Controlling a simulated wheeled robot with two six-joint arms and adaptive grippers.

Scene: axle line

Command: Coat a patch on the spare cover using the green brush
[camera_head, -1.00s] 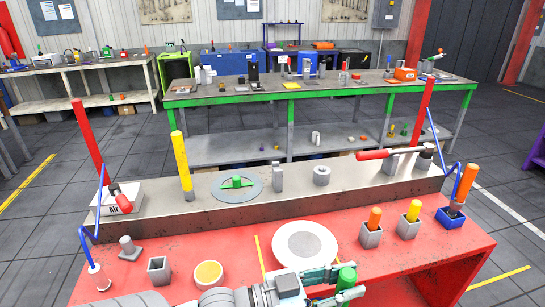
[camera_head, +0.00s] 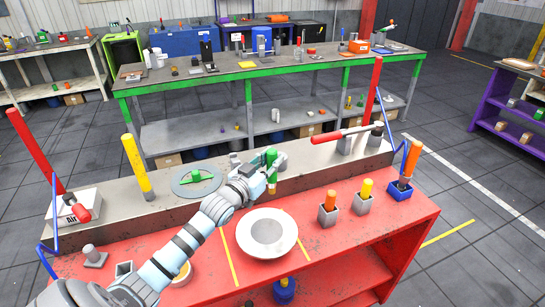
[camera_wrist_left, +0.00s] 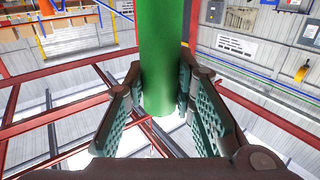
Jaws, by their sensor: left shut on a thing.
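My left gripper (camera_head: 270,174) is shut on the green brush (camera_head: 271,157). The brush is upright, its tan lower end pointing down above the back side of a round pale cover with a grey centre (camera_head: 268,231). I cannot tell its height over the red bench; it appears apart from the cover. In the left wrist view the green handle (camera_wrist_left: 162,60) stands between the two finger pads. The cover lies flat on the red bench between two yellow lines. I see no distinct coated patch on it. My right gripper is not in view.
Orange-handled (camera_head: 331,200) and yellow-handled (camera_head: 366,188) tools stand in grey holders at right. Behind, a raised grey beam (camera_head: 320,158) carries a green-handled disc (camera_head: 197,180).

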